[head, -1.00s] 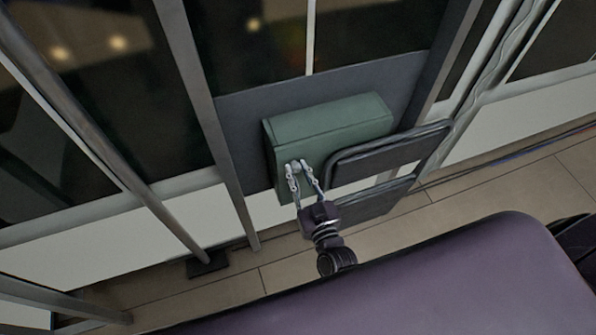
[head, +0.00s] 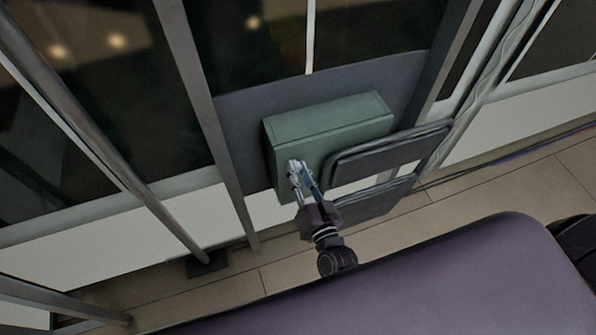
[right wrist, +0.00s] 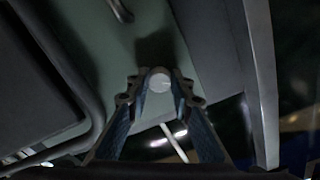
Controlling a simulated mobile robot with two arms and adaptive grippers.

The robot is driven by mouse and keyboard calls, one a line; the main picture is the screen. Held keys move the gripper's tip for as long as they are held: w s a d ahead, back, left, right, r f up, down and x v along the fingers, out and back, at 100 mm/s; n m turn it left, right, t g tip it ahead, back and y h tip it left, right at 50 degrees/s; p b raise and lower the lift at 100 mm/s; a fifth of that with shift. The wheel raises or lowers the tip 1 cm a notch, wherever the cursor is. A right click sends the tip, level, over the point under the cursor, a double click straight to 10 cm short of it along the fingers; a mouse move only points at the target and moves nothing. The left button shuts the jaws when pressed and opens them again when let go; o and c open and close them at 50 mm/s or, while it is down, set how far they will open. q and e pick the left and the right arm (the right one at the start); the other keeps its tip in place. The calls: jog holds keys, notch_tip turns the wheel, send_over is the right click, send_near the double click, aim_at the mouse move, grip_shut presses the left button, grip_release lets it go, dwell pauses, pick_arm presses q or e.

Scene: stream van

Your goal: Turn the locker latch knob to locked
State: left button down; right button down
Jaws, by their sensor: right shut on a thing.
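The green locker (head: 330,128) is a box fixed to a dark panel in the middle of the head view. Its front face also fills the upper part of the right wrist view (right wrist: 105,60). The latch knob (right wrist: 158,82) is a small pale round piece between the fingertips in the right wrist view. In the head view the fingers cover it. My right gripper (head: 298,170) is at the lower left of the locker's front, shut on the knob; its fingers also show in the right wrist view (right wrist: 158,92). The knob's turned position cannot be told. My left gripper is not in view.
Two dark padded panels (head: 388,155) stand close to the right of my right gripper. Metal posts (head: 205,115) rise to the left of the locker. A purple padded surface (head: 440,280) fills the foreground. A curved handle (right wrist: 120,10) shows on the locker's face.

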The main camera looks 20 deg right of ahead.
jog(key=m+b, duration=0.1)
jog(key=m, duration=0.4)
jog(key=shift+f+m, duration=0.1)
jog(key=shift+m, duration=0.2)
jog(key=m+b, duration=0.2)
jog(key=m, duration=0.4)
jog(key=shift+m, duration=0.3)
jog(key=c, duration=1.7)
grip_release()
jog(key=shift+s, duration=0.25)
jog(key=s, duration=1.1)
jog(key=shift+s+d, duration=0.25)
jog(key=shift+s, duration=0.05)
